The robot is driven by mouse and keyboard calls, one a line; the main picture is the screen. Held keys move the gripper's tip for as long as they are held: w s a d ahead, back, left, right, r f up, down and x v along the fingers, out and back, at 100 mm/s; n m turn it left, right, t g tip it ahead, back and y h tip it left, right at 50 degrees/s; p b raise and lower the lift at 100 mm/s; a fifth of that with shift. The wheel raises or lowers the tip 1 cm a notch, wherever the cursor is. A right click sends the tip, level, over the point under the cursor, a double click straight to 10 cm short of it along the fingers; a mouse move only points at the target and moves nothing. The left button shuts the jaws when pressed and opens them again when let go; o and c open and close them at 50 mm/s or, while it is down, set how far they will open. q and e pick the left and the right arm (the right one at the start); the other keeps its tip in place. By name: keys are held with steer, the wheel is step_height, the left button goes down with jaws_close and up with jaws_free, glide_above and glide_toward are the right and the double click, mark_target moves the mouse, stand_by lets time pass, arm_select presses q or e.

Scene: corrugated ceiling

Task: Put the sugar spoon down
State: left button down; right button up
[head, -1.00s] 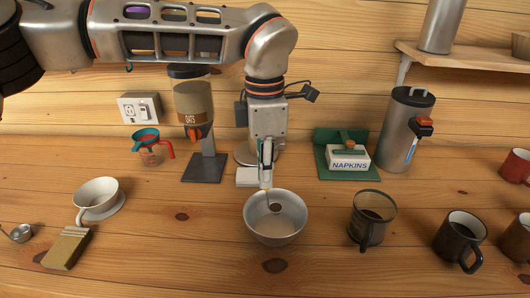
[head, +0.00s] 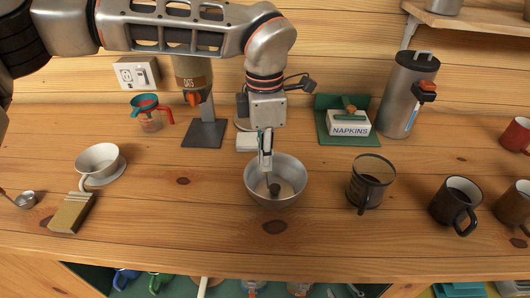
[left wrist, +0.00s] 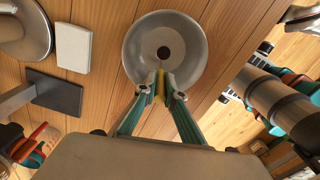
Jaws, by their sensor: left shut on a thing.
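A grey metal bowl (head: 293,169) stands on the wooden counter in the middle of the head view. My left gripper (head: 266,164) is over the bowl's back rim, pointing down. It is shut on the sugar spoon (head: 274,189), whose dark round end hangs inside the bowl. In the left wrist view the fingertips (left wrist: 162,86) close on a thin yellowish handle at the bowl's rim. The spoon's dark end (left wrist: 163,53) shows near the bowl's middle. I cannot tell whether it touches the bottom. My right gripper is not in view.
A white cup-shaped dripper (head: 100,160), a tan brush-like block (head: 72,213) and a small scoop (head: 25,200) are at left. A glass mug (head: 371,180) and dark mugs (head: 456,204) are at right. An oats dispenser (head: 194,80) and napkin holder (head: 349,122) stand behind.

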arm_select(q)
steer(key=shift+f, duration=0.15)
steer(key=c, duration=2.1)
jaws_free()
steer(key=shift+c, duration=0.2)
step_height(320, 180, up, 12)
steer(key=shift+w+r, duration=0.15)
steer(key=shift+r, duration=0.05)
